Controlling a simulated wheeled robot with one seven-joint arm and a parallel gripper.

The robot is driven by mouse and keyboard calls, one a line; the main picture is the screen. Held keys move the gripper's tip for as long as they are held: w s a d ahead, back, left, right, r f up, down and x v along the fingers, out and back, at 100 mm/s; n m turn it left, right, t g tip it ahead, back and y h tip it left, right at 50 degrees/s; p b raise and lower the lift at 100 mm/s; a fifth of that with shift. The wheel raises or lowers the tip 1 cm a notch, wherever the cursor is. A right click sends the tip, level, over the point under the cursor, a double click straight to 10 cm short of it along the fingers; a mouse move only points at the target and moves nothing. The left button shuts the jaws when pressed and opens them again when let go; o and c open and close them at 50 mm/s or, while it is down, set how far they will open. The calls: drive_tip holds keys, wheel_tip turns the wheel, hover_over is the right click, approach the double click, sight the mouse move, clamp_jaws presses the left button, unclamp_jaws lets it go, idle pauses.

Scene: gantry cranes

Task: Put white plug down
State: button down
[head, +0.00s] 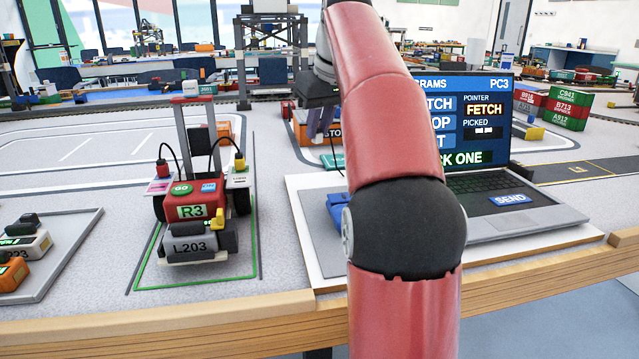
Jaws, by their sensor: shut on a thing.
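My gripper (320,124) is in the head view, left of my red arm, above the table behind the left edge of the laptop board. Its grey fingers point down. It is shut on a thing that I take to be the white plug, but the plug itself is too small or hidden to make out. A thin dark cable (337,168) shows below the fingers, partly behind my arm.
A small wheeled robot marked R3 (193,211), with red and yellow plugs, stands left in a green outline. A laptop (490,205) on a white board (318,262) and a blue object (338,212) are partly behind my arm. A grey tray (70,250) stands far left.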

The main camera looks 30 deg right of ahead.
wheel_tip(320, 180, down, 8)
drive_tip(key=b, duration=0.2)
drive_tip(key=shift+b, duration=0.35)
drive_tip(key=shift+f, duration=0.1)
drive_tip(key=c, duration=1.4)
unclamp_jaws()
drive_tip(key=shift+f, duration=0.1)
drive_tip(key=shift+r, duration=0.25)
drive_tip(key=p+v, duration=0.4)
drive_tip(key=v, duration=0.8)
drive_tip(key=shift+f, duration=0.1)
